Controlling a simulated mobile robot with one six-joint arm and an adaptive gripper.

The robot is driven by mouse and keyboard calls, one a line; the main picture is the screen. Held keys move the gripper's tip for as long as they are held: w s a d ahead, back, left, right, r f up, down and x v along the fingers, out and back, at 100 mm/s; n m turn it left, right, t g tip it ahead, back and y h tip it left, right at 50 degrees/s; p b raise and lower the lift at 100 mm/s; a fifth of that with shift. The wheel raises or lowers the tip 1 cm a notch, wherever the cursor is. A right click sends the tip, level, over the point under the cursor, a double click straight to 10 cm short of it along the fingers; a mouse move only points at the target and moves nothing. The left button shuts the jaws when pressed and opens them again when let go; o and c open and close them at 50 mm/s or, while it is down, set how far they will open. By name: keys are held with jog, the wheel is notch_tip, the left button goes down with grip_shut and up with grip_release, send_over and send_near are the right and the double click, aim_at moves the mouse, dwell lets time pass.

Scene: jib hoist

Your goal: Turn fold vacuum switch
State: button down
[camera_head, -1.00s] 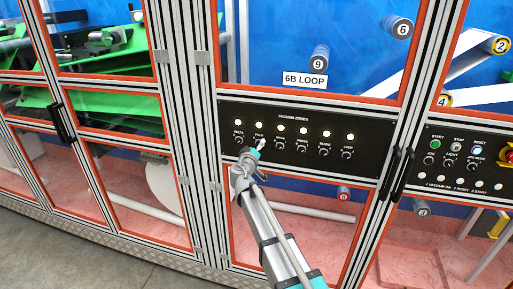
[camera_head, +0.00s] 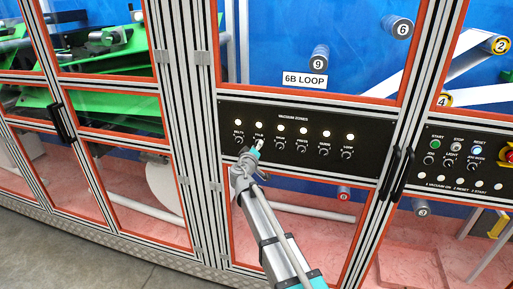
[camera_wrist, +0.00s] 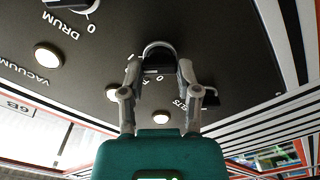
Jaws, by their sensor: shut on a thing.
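The fold vacuum switch (camera_head: 260,142) is the second black knob from the left on the vacuum zones panel, under a lit lamp. In the wrist view the picture is upside down and the knob (camera_wrist: 159,52) stands between my two fingers. My gripper (camera_head: 257,146) comes at the panel from below; in the wrist view my gripper (camera_wrist: 159,68) is shut on the knob, one finger on each side. The knob's pointer and most of its label are hidden by the fingers, so I cannot tell its setting.
The vacuum zones panel (camera_head: 296,116) carries several similar knobs in a row. The belts knob (camera_head: 239,140) is close on the left, the drum knob (camera_head: 280,143) close on the right. Black door handles (camera_head: 396,175) stick out right of the panel.

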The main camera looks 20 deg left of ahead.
jog(key=n, duration=1.7)
jog(key=shift+f, duration=0.2)
jog(key=shift+n, duration=0.3)
jog(key=shift+c, duration=1.6)
grip_release()
jog(key=shift+s, duration=0.1)
jog(key=s, duration=1.1)
jog(key=shift+s+d, duration=0.2)
jog(key=shift+s, duration=0.2)
